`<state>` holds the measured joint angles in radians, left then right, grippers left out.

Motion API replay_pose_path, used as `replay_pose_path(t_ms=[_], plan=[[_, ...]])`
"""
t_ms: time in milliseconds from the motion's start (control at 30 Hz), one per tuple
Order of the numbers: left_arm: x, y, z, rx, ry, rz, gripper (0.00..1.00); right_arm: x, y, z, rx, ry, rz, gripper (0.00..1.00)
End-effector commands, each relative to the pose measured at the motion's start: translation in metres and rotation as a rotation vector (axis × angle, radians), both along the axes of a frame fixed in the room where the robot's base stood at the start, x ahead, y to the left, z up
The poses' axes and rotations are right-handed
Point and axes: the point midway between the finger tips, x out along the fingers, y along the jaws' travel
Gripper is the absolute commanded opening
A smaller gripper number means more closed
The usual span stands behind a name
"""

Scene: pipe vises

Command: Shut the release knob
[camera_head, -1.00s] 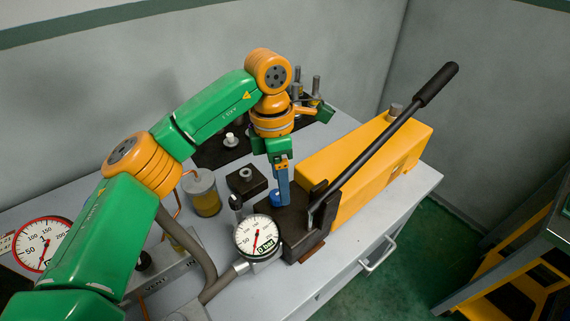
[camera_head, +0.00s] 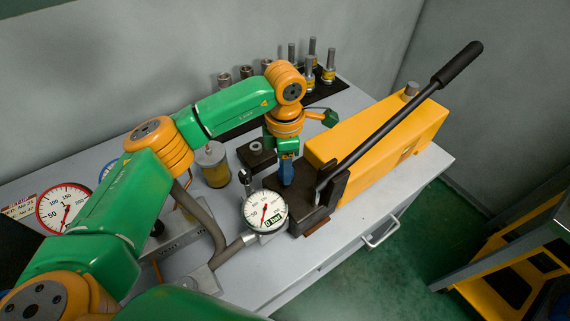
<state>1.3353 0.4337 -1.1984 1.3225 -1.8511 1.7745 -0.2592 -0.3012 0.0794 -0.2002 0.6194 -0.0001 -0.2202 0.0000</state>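The hand pump has a yellow tank (camera_head: 375,150), a dark block (camera_head: 310,212) at its front end and a long black lever (camera_head: 400,120) rising to the upper right. My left gripper (camera_head: 287,178) points down at the rear left of the dark block, with its blue fingers close to the block's top. The blue release knob cannot be made out apart from the fingers, which seem to cover its place. I cannot tell whether the fingers are open or closed on it. My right gripper is out of view.
A small dial gauge (camera_head: 265,211) reading 0 bar stands just left of the block. A larger gauge (camera_head: 65,208) is at the far left. A capped cylinder (camera_head: 214,165) and a dark square block (camera_head: 257,154) stand behind. Several metal fittings are at the back.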

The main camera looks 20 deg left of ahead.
Motion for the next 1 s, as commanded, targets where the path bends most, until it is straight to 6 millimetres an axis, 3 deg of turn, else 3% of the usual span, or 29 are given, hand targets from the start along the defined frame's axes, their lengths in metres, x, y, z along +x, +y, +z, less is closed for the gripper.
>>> replay_pose_path(t_ms=[100,467,1000], plan=[[0.000,0.000,0.001,0.000,0.000,0.000,0.00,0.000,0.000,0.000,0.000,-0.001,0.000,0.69],[0.001,0.000,-0.001,0.000,-0.001,-0.069,0.00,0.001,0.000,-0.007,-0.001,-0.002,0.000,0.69],[0.002,0.001,0.000,0.000,-0.004,-0.531,0.00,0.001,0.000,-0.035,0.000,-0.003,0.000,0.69]])
